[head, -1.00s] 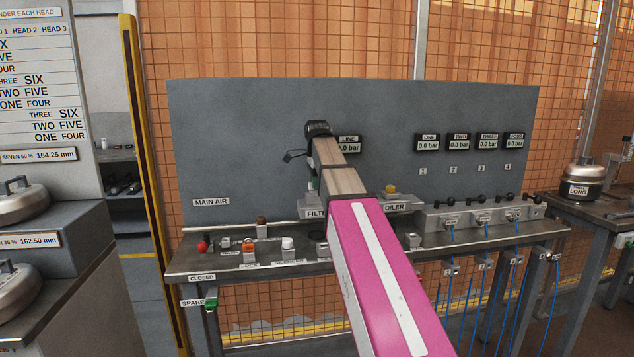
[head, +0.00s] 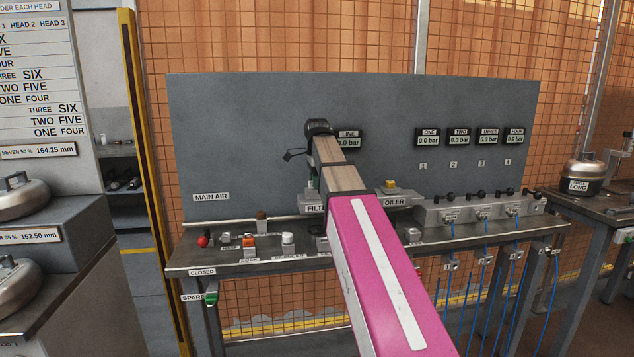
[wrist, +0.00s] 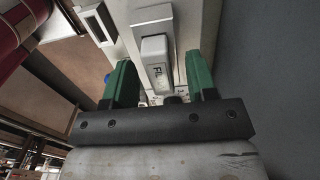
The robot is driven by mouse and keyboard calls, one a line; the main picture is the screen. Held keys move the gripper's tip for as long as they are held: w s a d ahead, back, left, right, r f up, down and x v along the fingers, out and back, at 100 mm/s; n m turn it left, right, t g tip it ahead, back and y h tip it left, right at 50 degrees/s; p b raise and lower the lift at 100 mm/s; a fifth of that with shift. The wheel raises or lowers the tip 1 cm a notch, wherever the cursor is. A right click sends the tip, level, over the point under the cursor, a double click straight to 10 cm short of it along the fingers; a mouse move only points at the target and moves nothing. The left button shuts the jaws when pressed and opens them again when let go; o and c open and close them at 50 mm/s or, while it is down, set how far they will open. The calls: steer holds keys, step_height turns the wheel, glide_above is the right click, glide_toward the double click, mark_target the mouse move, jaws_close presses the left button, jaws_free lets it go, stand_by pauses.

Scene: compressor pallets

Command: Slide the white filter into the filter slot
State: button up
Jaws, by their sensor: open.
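In the wrist view a white block with a label reading "FIL" (wrist: 155,66), which looks like the white filter, stands in a pale channel of the housing. My gripper (wrist: 158,59) is open, with one green finger on each side of the block and a visible gap to each. Whether the block is fully in the slot I cannot tell. In the head view my gripper (head: 313,186) is at the "FILTER" sign (head: 315,209); my arm hides the filter and most of the slot there.
The oiler (head: 393,190) sits right of my arm. The bench (head: 235,263) carries a red knob (head: 203,241), an orange part (head: 248,240) and a white silencer part (head: 288,239). A grey panel (head: 240,140) stands close behind. A valve block with black levers (head: 480,207) is at the right.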

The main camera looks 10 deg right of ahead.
step_height(320, 180, up, 11)
stand_by(0.5)
steer(key=shift+f, duration=0.1)
